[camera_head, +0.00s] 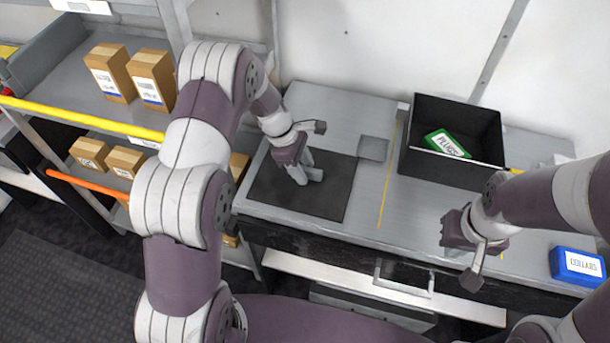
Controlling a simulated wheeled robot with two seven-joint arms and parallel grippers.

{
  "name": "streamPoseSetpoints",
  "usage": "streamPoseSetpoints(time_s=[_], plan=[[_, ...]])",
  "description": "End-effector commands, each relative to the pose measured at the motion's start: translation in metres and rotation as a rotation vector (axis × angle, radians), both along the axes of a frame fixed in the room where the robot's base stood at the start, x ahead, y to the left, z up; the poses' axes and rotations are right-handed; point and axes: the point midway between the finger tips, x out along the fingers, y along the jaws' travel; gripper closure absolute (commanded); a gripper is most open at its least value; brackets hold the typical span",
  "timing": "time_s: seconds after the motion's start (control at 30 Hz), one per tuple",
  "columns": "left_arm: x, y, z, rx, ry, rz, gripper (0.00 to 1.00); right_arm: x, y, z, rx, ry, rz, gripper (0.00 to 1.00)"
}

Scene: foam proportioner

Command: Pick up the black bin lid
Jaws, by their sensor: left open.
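A flat black square panel (335,199), which looks like the black bin lid, lies on the left part of the grey worktop. My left gripper (306,175) is open over this panel, its fingers pointing down. I cannot tell whether the fingertips touch it. An open black bin (440,169) stands at the back right of the worktop with a green box labelled PLUGS (446,143) inside. My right gripper (465,255) is at the worktop's front edge, in front of the bin; its jaw opening is unclear from this angle.
A blue labelled box (577,266) sits at the worktop's right end. A small grey square (373,149) lies beside the panel, near a yellow line (387,190). A shelf rack with cardboard boxes (110,72) stands at the left. A drawer handle (404,278) is below the worktop.

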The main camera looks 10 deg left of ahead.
Motion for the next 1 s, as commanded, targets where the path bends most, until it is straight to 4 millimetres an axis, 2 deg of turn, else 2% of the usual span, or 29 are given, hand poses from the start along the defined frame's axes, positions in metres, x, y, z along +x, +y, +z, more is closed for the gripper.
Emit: streamPoseSetpoints(time_s=[0.07,0.2,0.47,0.57,0.87,1.0], plan=[[0.000,0.000,0.000,0.000,0.000,0.000,0.53,0.000,0.000,0.000,0.000,0.000,0.000,1.00],[0.000,0.000,0.000,0.000,0.001,0.000,0.99,0.000,0.000,0.000,0.000,0.000,0.000,1.00],[0.000,0.000,0.001,0.000,0.000,0.000,1.00,0.000,0.000,0.000,0.000,0.000,0.000,1.00],[0.000,0.000,0.007,0.000,-0.002,-0.001,1.00,0.000,0.000,-0.001,0.000,0.000,0.000,1.00],[0.001,0.000,0.077,0.000,-0.004,0.000,1.00,0.000,0.000,-0.007,0.000,0.000,0.000,1.00],[0.000,-0.008,0.109,-0.001,-0.003,-0.019,1.00,0.000,0.000,0.003,0.000,0.000,0.000,1.00]])
